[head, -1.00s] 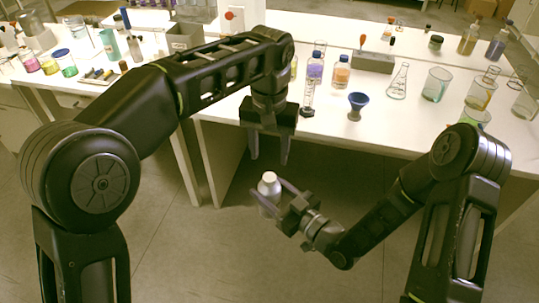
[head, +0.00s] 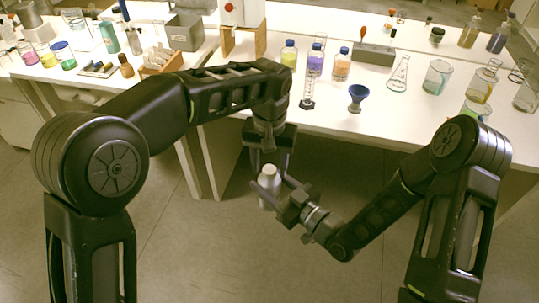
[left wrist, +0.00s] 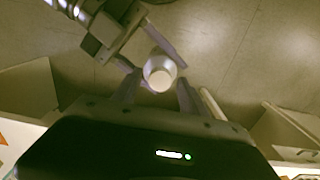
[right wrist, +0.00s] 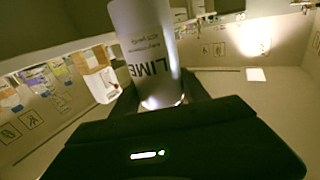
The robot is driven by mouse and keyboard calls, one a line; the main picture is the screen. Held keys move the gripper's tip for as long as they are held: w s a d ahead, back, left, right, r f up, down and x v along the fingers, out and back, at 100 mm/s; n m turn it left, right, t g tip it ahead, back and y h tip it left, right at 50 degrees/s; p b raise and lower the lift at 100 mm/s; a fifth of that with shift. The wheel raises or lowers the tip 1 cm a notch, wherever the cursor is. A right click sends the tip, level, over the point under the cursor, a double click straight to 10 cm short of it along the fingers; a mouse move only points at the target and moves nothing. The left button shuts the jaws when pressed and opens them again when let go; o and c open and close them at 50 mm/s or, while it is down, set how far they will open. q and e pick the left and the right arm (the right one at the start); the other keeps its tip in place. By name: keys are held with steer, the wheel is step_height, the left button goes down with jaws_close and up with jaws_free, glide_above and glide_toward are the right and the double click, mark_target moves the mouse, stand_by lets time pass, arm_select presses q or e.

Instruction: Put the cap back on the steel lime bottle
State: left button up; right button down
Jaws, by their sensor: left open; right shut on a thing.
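The steel lime bottle (head: 267,190) is upright in the air in front of the bench, with "LIME" lettering on it in the right wrist view (right wrist: 145,45). My right gripper (head: 275,190) is shut around its body. A pale round piece that looks like the cap (head: 269,171) tops the bottle; it also shows in the left wrist view (left wrist: 159,78). I cannot tell how firmly it sits. My left gripper (head: 270,168) points down from above and is open, its fingers on either side of the bottle's top. In the left wrist view a gap shows beside the top.
The white bench (head: 325,112) behind carries a blue funnel (head: 357,97), a flask (head: 398,75), beakers and several capped bottles. A wooden rack (head: 160,63) stands on the left part. The floor below the bottle is clear.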

arm_select(q)
steer(key=shift+f, duration=0.15)
steer(key=shift+c, duration=0.2)
jaws_close()
stand_by(0.3)
steer(key=shift+o, duration=0.9)
jaws_free()
step_height(320, 180, up, 8)
steer(key=shift+f, duration=0.2)
